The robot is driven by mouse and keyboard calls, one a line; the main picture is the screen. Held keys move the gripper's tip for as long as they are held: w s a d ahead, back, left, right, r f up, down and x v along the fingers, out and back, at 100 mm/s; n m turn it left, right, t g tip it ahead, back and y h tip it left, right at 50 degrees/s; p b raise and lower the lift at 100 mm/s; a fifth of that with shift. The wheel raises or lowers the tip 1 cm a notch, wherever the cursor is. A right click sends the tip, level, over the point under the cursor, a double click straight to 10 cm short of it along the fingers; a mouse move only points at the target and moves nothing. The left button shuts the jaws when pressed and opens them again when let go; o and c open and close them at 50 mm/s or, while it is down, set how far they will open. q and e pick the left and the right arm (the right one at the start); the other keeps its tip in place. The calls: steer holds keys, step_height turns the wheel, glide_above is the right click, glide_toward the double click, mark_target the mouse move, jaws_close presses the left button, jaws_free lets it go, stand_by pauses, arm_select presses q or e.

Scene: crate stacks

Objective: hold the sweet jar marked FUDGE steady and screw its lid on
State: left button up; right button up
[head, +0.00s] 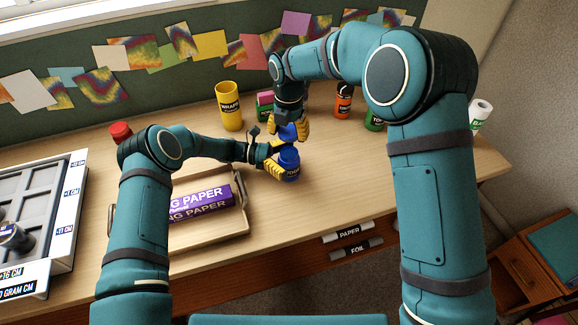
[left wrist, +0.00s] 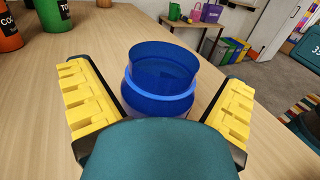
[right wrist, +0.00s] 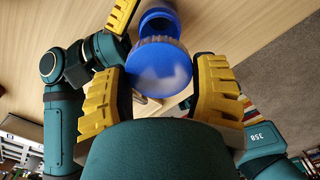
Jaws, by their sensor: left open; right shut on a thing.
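The blue jar (head: 290,168) stands upright on the wooden table; its marking is too small to read. The left wrist view shows it from the side with its mouth open and bare (left wrist: 163,85). My left gripper (head: 279,160) is open, with its yellow fingers on either side of the jar and gaps between them and it in the left wrist view. My right gripper (head: 289,130) points down above the jar, shut on the blue lid (right wrist: 158,68). The lid is above the jar and apart from it; the jar's rim (right wrist: 160,22) shows beyond it in the right wrist view.
A yellow cup (head: 230,106), an orange bottle (head: 343,101) and a green container (head: 374,121) stand toward the back. A tray (head: 208,238) with a purple paper box (head: 208,200) lies front left of the jar. The table right of the jar is clear.

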arm_select(q)
steer(key=c, duration=1.4)
steer(key=shift+o, duration=0.2)
arm_select(e)
glide_above(288, 151)
steer(key=s, duration=0.3)
steer(key=shift+w+f, duration=0.1)
steer(key=shift+f, duration=2.4)
steer(key=shift+f, duration=0.9)
steer(key=shift+f, duration=0.55)
